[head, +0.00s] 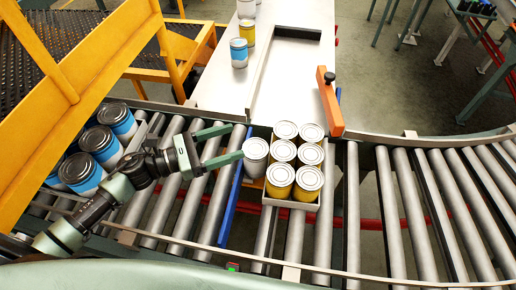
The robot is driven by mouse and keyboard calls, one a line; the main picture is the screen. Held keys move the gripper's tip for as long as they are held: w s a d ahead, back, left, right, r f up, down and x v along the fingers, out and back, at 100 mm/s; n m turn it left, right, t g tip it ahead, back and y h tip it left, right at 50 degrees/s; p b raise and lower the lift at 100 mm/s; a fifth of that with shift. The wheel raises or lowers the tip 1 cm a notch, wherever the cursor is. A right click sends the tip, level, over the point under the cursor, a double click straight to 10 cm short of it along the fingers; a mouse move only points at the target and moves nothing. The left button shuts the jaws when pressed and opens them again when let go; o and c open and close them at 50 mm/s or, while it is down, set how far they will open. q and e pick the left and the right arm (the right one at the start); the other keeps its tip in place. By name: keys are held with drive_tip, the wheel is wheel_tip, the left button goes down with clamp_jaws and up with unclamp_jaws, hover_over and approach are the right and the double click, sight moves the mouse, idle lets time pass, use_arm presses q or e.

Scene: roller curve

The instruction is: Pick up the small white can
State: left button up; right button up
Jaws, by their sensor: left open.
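A plain grey-white can (255,158) stands upright at the left side of the tray of yellow cans, close against them. My left gripper (233,142) is open, with its green fingers pointing right toward this can. The lower fingertip ends at the can's left edge in the picture; I cannot tell whether it touches. The upper fingertip is behind and left of the can. Nothing is between the fingers. The can's base is partly hidden. My right gripper is not in view.
A shallow tray (292,205) holds several yellow cans (279,183) on the roller conveyor (395,215). Several blue cans (101,145) stand at left. A blue bar (229,205) crosses the rollers. An orange bar (329,103) stands behind the tray. Rollers at right are clear.

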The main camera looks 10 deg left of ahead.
sight(253, 149)
use_arm(q)
drive_tip(key=f+b, duration=0.4)
drive_tip(key=f, duration=0.3)
drive_tip(key=shift+s+f, duration=0.15)
drive_tip(key=shift+s, duration=0.05)
drive_tip(key=shift+w+d+r+p, duration=0.25)
drive_tip(key=shift+w+d+p, duration=0.2)
drive_tip(key=shift+d, duration=0.05)
drive_tip(key=shift+w+d, duration=0.15)
drive_tip(key=shift+d, duration=0.1)
drive_tip(key=p+x, duration=0.1)
drive_tip(key=x, duration=0.4)
drive_tip(key=shift+p, duration=0.3)
drive_tip(key=shift+w+d, duration=0.2)
drive_tip(key=shift+d, duration=0.1)
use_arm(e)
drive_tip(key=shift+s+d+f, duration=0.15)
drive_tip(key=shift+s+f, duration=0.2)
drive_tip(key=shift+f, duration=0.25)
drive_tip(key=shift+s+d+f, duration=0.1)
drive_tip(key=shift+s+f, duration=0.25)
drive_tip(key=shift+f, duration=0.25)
use_arm(q)
drive_tip(key=c, duration=1.1)
